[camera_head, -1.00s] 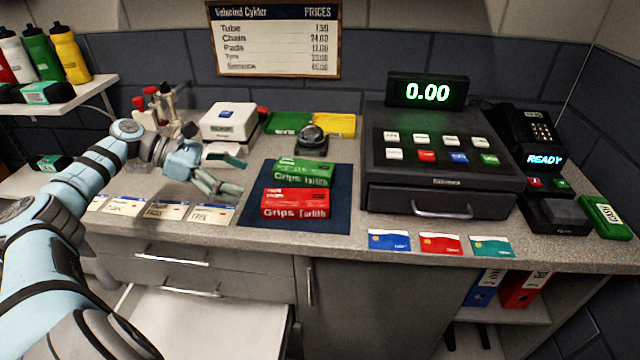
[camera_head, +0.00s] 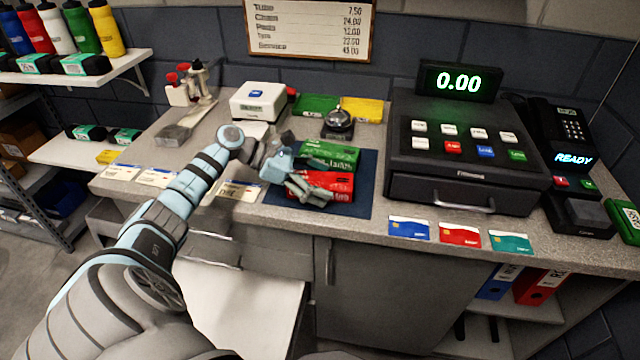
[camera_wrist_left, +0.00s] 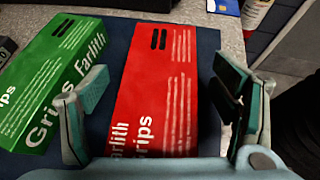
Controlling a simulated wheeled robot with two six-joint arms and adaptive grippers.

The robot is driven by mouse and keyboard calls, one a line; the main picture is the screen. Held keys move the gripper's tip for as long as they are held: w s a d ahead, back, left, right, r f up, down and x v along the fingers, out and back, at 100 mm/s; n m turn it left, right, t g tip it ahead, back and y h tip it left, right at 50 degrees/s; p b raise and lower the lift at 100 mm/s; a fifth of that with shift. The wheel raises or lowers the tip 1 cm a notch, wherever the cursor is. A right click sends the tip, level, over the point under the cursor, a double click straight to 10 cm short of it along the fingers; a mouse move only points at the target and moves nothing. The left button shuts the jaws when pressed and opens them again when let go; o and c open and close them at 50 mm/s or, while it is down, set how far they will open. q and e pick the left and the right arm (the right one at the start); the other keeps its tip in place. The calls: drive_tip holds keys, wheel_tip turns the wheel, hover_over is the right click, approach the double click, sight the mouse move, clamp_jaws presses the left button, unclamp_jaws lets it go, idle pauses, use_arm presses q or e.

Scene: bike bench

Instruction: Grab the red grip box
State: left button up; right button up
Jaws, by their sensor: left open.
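The red grip box (camera_head: 334,188) lies on the dark blue mat (camera_head: 364,190) on the counter, in front of the green grip box (camera_head: 328,154). My left gripper (camera_head: 309,196) is at the front left of the red box and hides part of it. In the left wrist view the red box (camera_wrist_left: 155,85) lies between the two open fingers of the left gripper (camera_wrist_left: 160,115), with a gap on the right side. The green box (camera_wrist_left: 52,75) is just outside the left finger. My right gripper is not in view.
The cash register (camera_head: 465,150) stands right of the mat. A bell (camera_head: 338,124) and a receipt printer (camera_head: 258,102) are behind it. Three cards, including a blue one (camera_head: 408,228), lie along the counter's front edge. Price tags (camera_head: 157,177) line the left front edge.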

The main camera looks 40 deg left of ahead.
use_arm(q)
drive_tip(key=c, duration=1.4)
